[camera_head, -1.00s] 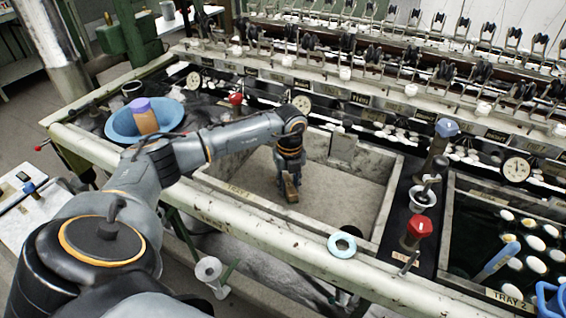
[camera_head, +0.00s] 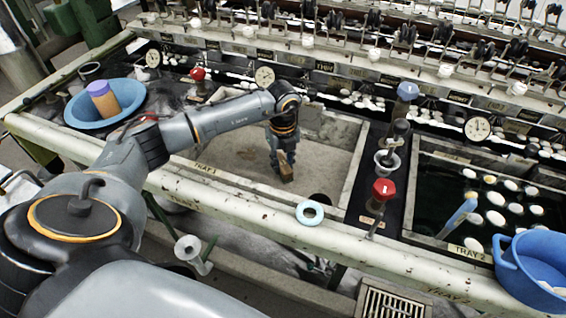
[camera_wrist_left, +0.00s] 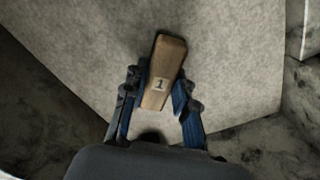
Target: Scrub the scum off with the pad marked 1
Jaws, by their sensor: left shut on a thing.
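My left gripper (camera_head: 281,160) reaches down into the stone basin labelled TRAY 1 (camera_head: 345,190). It is shut on a tan block-shaped pad (camera_head: 286,173). In the left wrist view the pad (camera_wrist_left: 165,60) shows the mark 1 and sits between the blue fingers of the gripper (camera_wrist_left: 158,100). The basin floor (camera_wrist_left: 235,60) below looks grey-beige and speckled, with darker mottled walls. I cannot tell whether the pad touches the floor, or pick out scum from the floor's colour. My right gripper is not in view.
A blue bowl (camera_head: 75,112) holding an orange, purple-topped container (camera_head: 103,98) stands left of the basin. A pale blue ring (camera_head: 309,212) lies on the front rail. TRAY 2 (camera_head: 440,218) holds dark water and white cocoons. A blue tub (camera_head: 535,268) sits front right. Red-topped valve (camera_head: 383,190) stands between trays.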

